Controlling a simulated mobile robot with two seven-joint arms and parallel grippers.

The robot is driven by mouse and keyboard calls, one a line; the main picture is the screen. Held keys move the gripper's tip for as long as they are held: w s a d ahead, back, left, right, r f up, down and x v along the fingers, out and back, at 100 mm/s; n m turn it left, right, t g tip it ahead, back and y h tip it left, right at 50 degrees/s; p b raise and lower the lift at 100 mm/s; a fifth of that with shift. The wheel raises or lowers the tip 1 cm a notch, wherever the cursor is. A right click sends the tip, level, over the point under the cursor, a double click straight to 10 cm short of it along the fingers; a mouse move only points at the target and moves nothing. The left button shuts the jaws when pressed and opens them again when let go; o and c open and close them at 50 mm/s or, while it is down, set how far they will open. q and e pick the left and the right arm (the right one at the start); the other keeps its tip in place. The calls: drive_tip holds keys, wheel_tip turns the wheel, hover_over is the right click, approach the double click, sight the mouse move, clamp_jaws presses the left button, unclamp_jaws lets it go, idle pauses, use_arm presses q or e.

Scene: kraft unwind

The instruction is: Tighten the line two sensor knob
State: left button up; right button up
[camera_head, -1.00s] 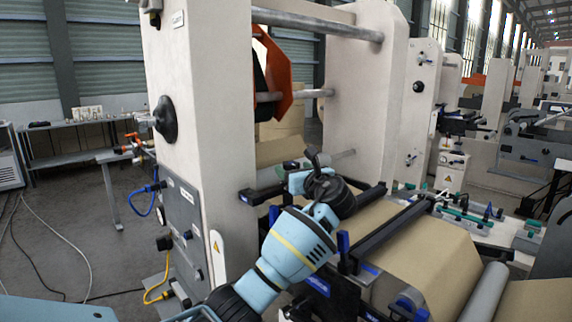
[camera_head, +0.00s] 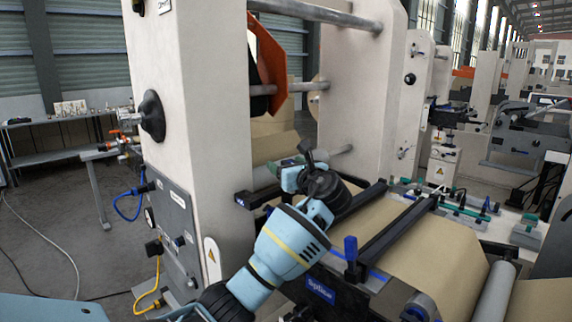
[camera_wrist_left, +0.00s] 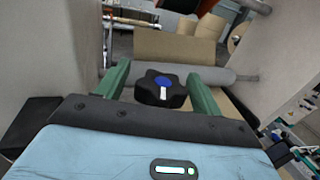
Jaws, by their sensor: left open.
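A black lobed knob (camera_wrist_left: 163,92) with a blue cap and a white mark shows in the left wrist view. My left gripper (camera_wrist_left: 158,76) is open, with one green finger on each side of the knob. Gaps show between the knob and both fingers, so it is not gripped. In the head view my left gripper (camera_head: 287,172) is in front of the machine, beside the tall cream column. The knob is hidden there behind my wrist, and I read no label on it. My right gripper is in neither view.
The cream column (camera_head: 190,110) stands close to the left of my arm. Dark crossbars (camera_head: 395,238) and the brown paper web (camera_head: 430,245) lie to the right. A grey roller (camera_wrist_left: 215,75) runs behind the knob. A blue lever (camera_head: 350,248) stands near my forearm.

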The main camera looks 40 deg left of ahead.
use_arm(q)
drive_tip(key=c, duration=1)
